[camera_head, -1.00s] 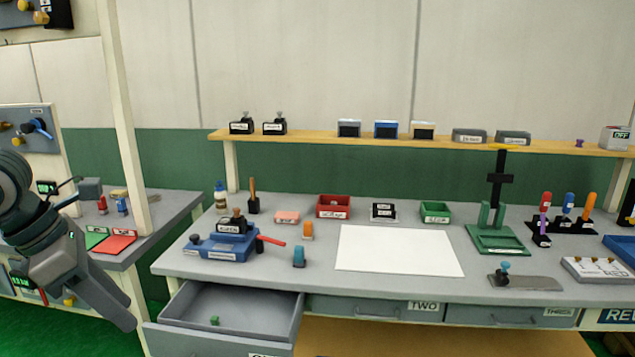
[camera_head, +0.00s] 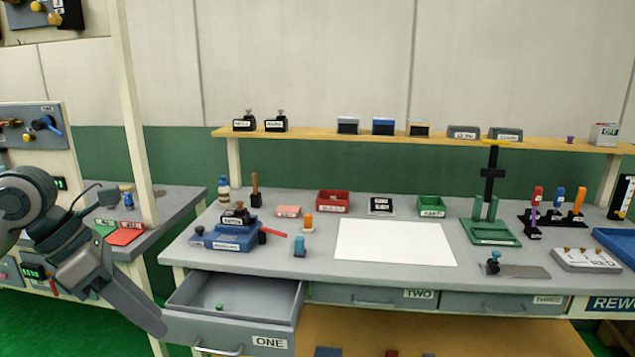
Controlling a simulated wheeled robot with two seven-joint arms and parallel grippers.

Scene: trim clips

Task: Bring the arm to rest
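My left arm (camera_head: 75,250) comes in from the left, in front of the side table. My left gripper (camera_head: 150,318) points down and to the right, just left of the open drawer ONE (camera_head: 262,300), apart from the bench as far as I can see. Its fingers overlap from this angle, so open or shut does not show, and nothing is visibly held. A small green piece (camera_head: 220,306) lies in the drawer. My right gripper is out of view.
The workbench holds a blue fixture (camera_head: 222,236) with a red handle, a white sheet (camera_head: 395,243), a red bin (camera_head: 333,201), a green bin (camera_head: 432,206) and a green stand (camera_head: 490,233). Drawer ONE sticks out at the front. A white post (camera_head: 135,110) rises behind my arm.

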